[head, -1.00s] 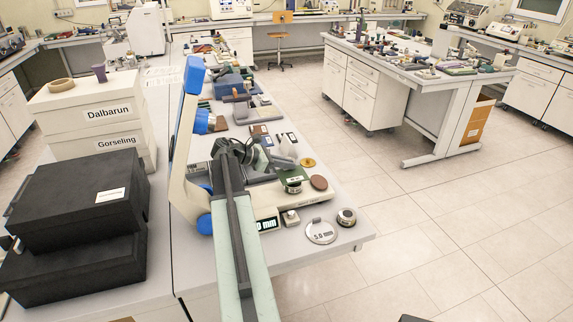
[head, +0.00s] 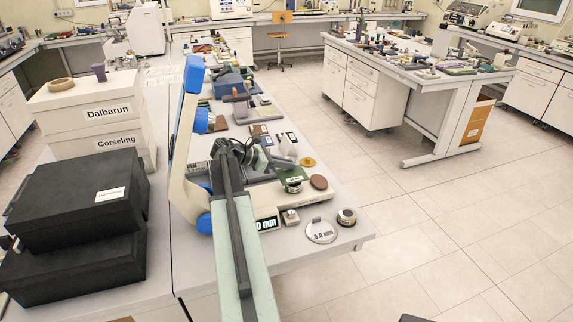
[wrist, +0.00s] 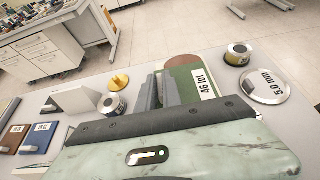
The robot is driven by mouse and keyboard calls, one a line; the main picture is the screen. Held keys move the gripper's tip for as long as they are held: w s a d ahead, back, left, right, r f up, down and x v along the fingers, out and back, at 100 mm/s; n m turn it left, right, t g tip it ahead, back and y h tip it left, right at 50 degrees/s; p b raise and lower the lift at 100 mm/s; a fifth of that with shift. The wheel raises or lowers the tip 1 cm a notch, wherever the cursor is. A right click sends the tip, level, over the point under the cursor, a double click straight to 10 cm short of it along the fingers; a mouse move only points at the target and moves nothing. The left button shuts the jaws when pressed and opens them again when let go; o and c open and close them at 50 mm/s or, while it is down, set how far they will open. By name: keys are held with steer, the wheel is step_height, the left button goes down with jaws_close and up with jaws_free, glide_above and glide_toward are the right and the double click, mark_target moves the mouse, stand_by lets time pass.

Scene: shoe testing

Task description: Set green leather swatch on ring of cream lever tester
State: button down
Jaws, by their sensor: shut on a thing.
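The cream lever tester (head: 181,145) stands on the near bench in the head view, with blue lever ends and a small display (head: 267,224). Its ring cannot be made out behind my arm. The green leather swatch (wrist: 184,78) shows in the wrist view, with a white label reading "46 lot". A green patch with a label (head: 292,177) shows right of my arm in the head view. My gripper (wrist: 160,92) is shut at the swatch's left edge in the wrist view; the dark wrist cover hides the near part of the swatch. My gripper (head: 235,150) is over the tester's base.
A brown disc (head: 319,182), a brass disc (head: 308,162), a small cylinder (head: 293,187), a weight (head: 346,217) and a "5.0 mm" disc (head: 321,232) stand close by. Black boxes (head: 75,205) and cream boxes (head: 95,115) stand left. The floor at right is open.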

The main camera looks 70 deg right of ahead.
steer(key=shift+f+b, duration=0.85)
steer(key=shift+f, duration=0.1)
steer(key=c, duration=1.4)
jaws_free()
steer(key=shift+c, duration=0.2)
